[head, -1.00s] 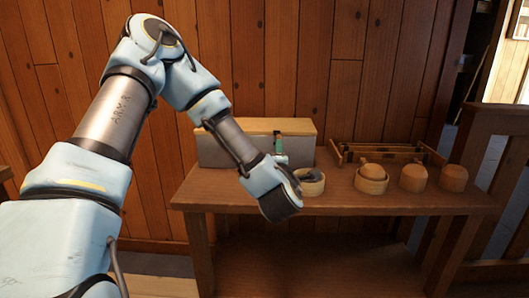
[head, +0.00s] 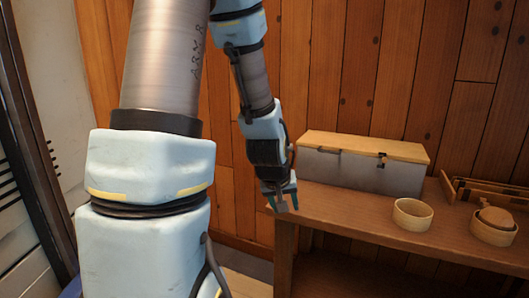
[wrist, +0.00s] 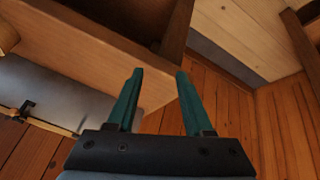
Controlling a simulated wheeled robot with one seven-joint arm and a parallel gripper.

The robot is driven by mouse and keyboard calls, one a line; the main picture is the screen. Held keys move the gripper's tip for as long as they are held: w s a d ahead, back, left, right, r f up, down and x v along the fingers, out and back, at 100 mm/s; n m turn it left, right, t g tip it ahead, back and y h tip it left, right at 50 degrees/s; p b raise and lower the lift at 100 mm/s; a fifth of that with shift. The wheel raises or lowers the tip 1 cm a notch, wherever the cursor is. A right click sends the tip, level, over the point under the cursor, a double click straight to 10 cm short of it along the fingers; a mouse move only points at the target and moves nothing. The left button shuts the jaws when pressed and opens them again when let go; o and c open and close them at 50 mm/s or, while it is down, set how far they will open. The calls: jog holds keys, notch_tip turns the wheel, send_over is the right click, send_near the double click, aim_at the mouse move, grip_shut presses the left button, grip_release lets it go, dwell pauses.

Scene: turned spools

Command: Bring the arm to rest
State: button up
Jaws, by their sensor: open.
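My gripper (head: 282,202) hangs at the left front corner of the wooden table in the head view, its fingers pointing down. In the wrist view my gripper (wrist: 157,82) shows two green fingers spread apart with nothing between them. The table's corner (wrist: 150,88) lies beyond the fingers there. I cannot tell how far the fingertips are from the table edge.
The wooden table (head: 340,211) bears a grey box (head: 360,170) with a wooden lid, an empty round wooden bowl (head: 412,215), and another bowl (head: 494,228) with a turned piece in it. A wooden tray (head: 480,192) lies behind. Free floor shows left of the table.

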jog(key=s+a+r+g+y, duration=0.2)
jog(key=s+a+r+g, duration=0.1)
jog(key=s+a, duration=0.75)
notch_tip(320, 180, up, 12)
jog(key=w+a+m+p, duration=0.1)
jog(key=p, duration=1.1)
jog(key=shift+a+r+g+p, duration=0.15)
jog(key=shift+a+g+p, duration=0.15)
jog(key=shift+g+p, duration=0.1)
jog(key=shift+w, duration=0.1)
